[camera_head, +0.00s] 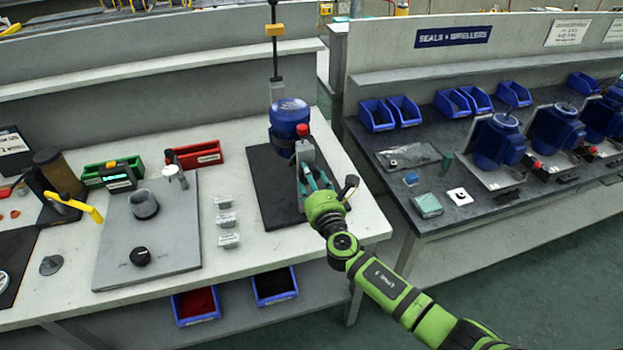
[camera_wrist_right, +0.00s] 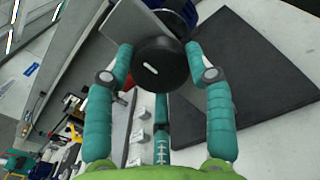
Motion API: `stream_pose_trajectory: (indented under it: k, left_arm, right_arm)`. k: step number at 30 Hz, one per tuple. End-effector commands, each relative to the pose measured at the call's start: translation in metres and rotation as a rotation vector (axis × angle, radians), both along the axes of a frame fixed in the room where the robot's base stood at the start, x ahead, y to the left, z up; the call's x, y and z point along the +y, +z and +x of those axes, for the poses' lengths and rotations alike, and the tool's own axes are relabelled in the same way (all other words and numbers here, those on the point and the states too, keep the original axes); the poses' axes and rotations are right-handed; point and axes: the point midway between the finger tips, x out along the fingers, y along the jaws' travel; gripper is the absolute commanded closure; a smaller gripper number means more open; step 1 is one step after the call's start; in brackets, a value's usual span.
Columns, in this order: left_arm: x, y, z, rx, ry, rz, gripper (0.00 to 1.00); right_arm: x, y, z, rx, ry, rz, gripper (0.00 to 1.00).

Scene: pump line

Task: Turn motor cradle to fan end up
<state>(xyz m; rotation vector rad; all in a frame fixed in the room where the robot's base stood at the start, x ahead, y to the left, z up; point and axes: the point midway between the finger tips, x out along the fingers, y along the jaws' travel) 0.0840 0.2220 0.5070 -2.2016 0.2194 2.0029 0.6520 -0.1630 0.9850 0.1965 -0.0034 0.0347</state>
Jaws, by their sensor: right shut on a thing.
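The blue motor (camera_head: 289,120) sits upright in its grey cradle (camera_head: 307,152) on the dark mat at the right end of the near bench. I cannot tell which motor end is the fan end. My right gripper (camera_head: 309,168) reaches the near side of the cradle. In the right wrist view, my right gripper (camera_wrist_right: 160,60) is shut on a round black knob (camera_wrist_right: 160,64) with a white mark. A grey plate (camera_wrist_right: 125,25) and a bit of the blue motor (camera_wrist_right: 180,8) show behind it. A red knob (camera_head: 302,130) stands by the cradle. My left gripper is out of view.
A dark mat (camera_head: 267,195) lies under the cradle. A thin vertical post with a yellow block (camera_head: 275,30) stands behind the motor. Small grey blocks (camera_head: 224,219) and a grey plate (camera_head: 175,240) lie left. Another bench (camera_head: 450,195) with several blue motors stands right across a gap.

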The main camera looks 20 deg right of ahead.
Motion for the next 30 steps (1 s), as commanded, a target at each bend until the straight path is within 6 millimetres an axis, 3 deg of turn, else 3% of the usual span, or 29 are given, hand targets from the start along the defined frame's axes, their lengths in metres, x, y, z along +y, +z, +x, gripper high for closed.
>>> stream_pose_trajectory:
  k: [1, 5, 6, 7, 20, 23, 30]
  left_arm:
    - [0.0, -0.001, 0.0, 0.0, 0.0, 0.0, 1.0]
    - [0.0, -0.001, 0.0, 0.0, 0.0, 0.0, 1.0]
    - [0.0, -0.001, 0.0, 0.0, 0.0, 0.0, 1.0]
    - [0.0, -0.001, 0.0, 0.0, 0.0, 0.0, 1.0]
    - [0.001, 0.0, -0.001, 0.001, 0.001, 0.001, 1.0]
    - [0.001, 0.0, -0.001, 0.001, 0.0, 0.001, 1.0]
    - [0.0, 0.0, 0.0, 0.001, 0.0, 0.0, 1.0]
  right_arm:
    - [0.002, -0.011, -0.004, 0.019, 0.006, -0.001, 1.0]
    - [0.002, -0.011, -0.004, 0.019, 0.006, -0.001, 1.0]
    - [0.002, -0.011, -0.004, 0.019, 0.006, -0.001, 0.3]
    - [0.002, -0.011, -0.003, 0.019, 0.006, -0.001, 0.23]
    - [0.0, -0.005, -0.007, 0.008, 0.002, 0.001, 0.23]
    - [0.0, -0.005, -0.02, 0.009, 0.003, 0.0, 0.23]
    - [-0.001, -0.007, -0.07, 0.014, 0.004, 0.001, 0.23]
